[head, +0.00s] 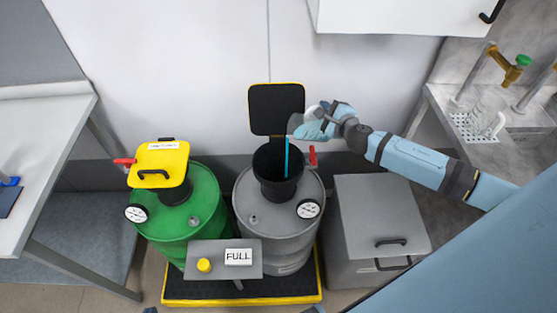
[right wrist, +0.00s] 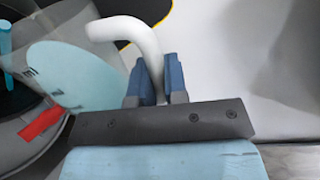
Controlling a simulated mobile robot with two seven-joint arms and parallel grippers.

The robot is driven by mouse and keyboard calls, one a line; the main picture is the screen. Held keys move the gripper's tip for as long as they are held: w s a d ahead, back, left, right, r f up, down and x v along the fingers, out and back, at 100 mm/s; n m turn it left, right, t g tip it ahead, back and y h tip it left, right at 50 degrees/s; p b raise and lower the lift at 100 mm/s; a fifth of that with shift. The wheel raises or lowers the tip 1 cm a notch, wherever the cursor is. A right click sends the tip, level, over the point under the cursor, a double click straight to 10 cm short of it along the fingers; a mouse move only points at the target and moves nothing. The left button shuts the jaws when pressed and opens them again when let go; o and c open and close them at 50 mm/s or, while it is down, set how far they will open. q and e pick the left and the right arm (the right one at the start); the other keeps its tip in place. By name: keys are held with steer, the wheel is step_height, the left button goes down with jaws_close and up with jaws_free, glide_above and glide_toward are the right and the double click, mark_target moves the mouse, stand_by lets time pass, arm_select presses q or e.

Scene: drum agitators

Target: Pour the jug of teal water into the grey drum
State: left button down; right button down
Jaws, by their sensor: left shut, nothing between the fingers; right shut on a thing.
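The jug (head: 312,128) is tilted over the grey drum (head: 268,222). A thin teal stream (head: 287,158) falls from it into the drum's black funnel (head: 265,172), whose black lid (head: 276,108) stands open behind. My right gripper (head: 329,110) is shut on the jug's white handle. In the right wrist view the handle (right wrist: 148,45) passes between the blue fingers (right wrist: 156,82), and the pale teal jug side (right wrist: 62,72) with dark marks shows at the left.
A green drum (head: 183,222) with a shut yellow lid (head: 160,165) stands at the left. A FULL sign panel (head: 223,258) stands in front, and a grey bin (head: 380,215) stands at the right. A sink counter (head: 480,140) is at the far right, a white bench (head: 45,150) at the left.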

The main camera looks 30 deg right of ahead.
steer(key=shift+w+a+r+n+h+p, duration=0.1)
steer(key=shift+a+n+h+p, duration=0.3)
steer(key=shift+a+n, duration=0.45)
stand_by(1.7)
steer(key=shift+w+a+n+p, duration=0.15)
steer(key=shift+a+n+p, duration=0.6)
steer(key=shift+a+p, duration=0.9)
steer(key=shift+a+p, duration=0.1)
steer(key=shift+p, duration=0.45)
